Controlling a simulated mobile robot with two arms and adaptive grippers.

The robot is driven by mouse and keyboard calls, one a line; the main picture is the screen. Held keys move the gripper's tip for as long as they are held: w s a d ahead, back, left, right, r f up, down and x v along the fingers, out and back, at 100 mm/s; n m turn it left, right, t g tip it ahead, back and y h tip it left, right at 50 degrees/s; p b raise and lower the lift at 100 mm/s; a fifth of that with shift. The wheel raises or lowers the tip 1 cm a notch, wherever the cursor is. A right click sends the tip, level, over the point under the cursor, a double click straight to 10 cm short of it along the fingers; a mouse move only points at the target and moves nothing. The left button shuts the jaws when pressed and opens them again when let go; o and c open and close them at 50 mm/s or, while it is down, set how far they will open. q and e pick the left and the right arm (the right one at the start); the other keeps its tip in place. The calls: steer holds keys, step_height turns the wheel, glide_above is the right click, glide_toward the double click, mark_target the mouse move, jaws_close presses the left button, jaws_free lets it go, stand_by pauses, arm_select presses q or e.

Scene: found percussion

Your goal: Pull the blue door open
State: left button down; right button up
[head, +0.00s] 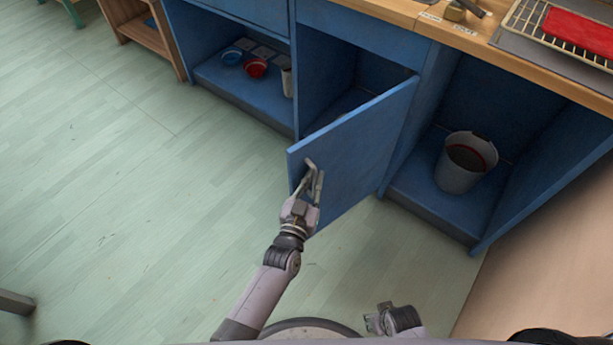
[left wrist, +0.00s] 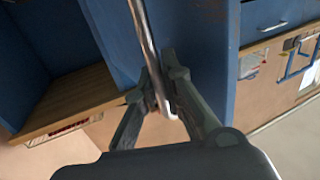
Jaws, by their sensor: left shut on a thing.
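The blue door (head: 362,142) stands well open from the blue cabinet in the head view, swung out over the floor. Its hinge side is at the right, beside the compartment with the bucket. My left gripper (head: 312,185) is at the door's outer face near its free edge. In the left wrist view its two fingers (left wrist: 160,98) are closed around a metal bar handle (left wrist: 148,45), with the blue door (left wrist: 205,60) behind it. My right gripper (head: 374,322) is low in the head view, away from the door; its fingers are too small to read.
A grey bucket (head: 465,163) stands in the right compartment. A wooden counter (head: 400,10) runs above, with a rack holding a red cloth (head: 580,32). The floor (head: 130,190) at left is clear.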

arm_select(q)
steer(key=c, duration=2)
jaws_free()
steer(key=shift+o, duration=0.2)
steer(key=shift+s, duration=0.1)
steer(key=v, duration=1.1)
steer(key=shift+s+a, duration=0.15)
steer(key=shift+s, duration=0.25)
